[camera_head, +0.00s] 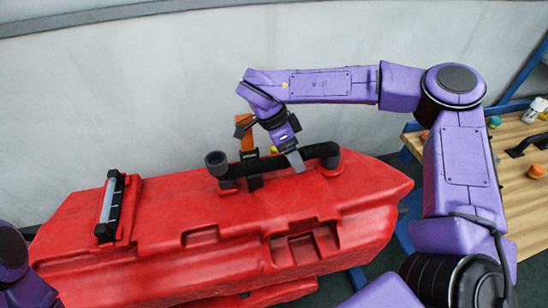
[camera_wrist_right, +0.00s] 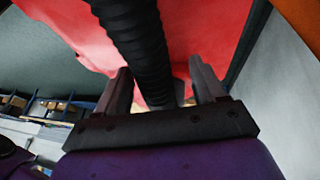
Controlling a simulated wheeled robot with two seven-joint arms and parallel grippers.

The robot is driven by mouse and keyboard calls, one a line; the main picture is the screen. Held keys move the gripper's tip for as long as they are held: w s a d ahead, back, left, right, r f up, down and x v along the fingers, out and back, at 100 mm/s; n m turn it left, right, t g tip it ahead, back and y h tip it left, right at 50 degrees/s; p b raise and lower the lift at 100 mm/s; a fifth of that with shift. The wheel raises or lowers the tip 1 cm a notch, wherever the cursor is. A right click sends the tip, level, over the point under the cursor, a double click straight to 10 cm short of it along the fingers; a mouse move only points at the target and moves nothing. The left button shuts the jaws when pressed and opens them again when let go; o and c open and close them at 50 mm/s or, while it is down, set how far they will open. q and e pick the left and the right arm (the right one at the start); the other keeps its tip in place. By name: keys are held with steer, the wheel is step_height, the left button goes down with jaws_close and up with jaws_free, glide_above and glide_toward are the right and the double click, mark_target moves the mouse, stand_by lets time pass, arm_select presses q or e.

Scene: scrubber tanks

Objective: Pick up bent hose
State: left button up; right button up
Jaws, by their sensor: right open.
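The bent hose (camera_head: 285,160) is black and ribbed and lies along the top of the red tank (camera_head: 170,215), with one end turned up at the left and the other at the right. In the right wrist view the hose (camera_wrist_right: 138,45) runs between the two open fingers (camera_wrist_right: 168,92), with a gap visible on each side. Contact with the hose cannot be told. Of my left arm only a purple part shows at the lower left of the head view; its gripper is out of view.
A black-framed part with a grey bar (camera_head: 110,205) sits on the tank's left end. An orange upright piece (camera_head: 244,132) stands behind the hose. A wooden table (camera_head: 525,190) with small items is at the right. A pale wall (camera_head: 130,90) rises behind the tank.

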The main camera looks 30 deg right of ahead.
steer(key=shift+s+d+f, duration=0.3)
steer(key=shift+s+f, duration=0.4)
steer(key=shift+f, duration=0.05)
steer(key=shift+d+f, duration=0.25)
steer(key=shift+d, duration=0.1)
steer(key=shift+w, duration=0.1)
steer(key=shift+c, duration=0.7)
steer(key=shift+a, duration=0.15)
steer(key=c, duration=1.1)
steer(key=shift+o, duration=0.2)
steer(key=shift+r, duration=0.1)
